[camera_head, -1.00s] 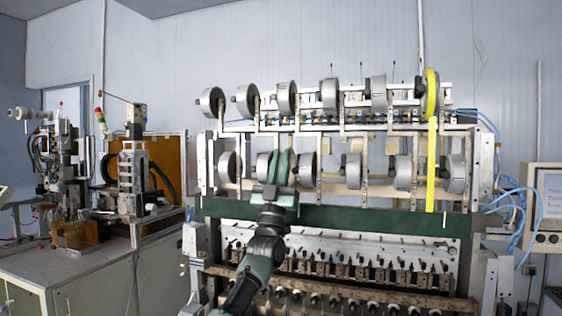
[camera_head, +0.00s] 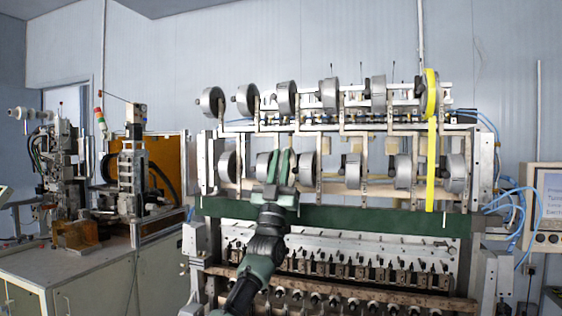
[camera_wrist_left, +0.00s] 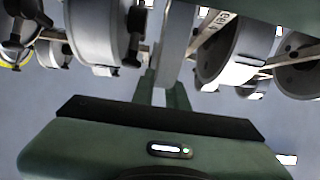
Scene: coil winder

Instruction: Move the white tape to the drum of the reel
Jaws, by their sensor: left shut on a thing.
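My left gripper (camera_head: 280,166) is raised among the lower row of grey drums, left of the middle of the machine. In the left wrist view its green fingers (camera_wrist_left: 160,88) meet a flat pale strip, which looks like the white tape (camera_wrist_left: 178,40); the fingers are shut on it. The strip runs up between two grey drums; a drum (camera_wrist_left: 97,35) is on its left and another (camera_wrist_left: 232,48) on its right. In the head view the strip is hidden or too small to tell, and I cannot tell which drum is the reel's. My right gripper is not in view.
A yellow tape (camera_head: 430,165) hangs from an upper drum at the right. Another machine (camera_head: 130,185) stands at the left.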

